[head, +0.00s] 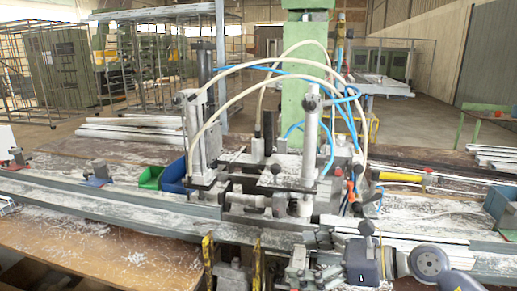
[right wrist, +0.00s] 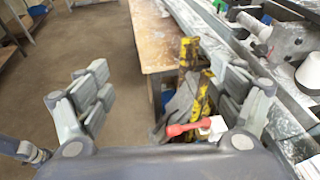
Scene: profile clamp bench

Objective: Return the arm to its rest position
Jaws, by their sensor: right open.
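My right gripper (head: 312,257) is at the bottom of the head view, right of centre, in front of the bench's near edge. In the right wrist view the gripper (right wrist: 166,78) shows its two grey fingers spread wide apart, with nothing held between them. My right arm's grey links reach in from the lower right of the head view. My left gripper is not in view.
The clamp machine (head: 265,178), with hoses above it, stands close beyond my right gripper. A long metal rail (head: 110,208) runs along the bench. Yellow-black posts (right wrist: 187,52) and a red handle (right wrist: 185,129) show near the fingers. Open floor (right wrist: 65,52) lies left in the wrist view.

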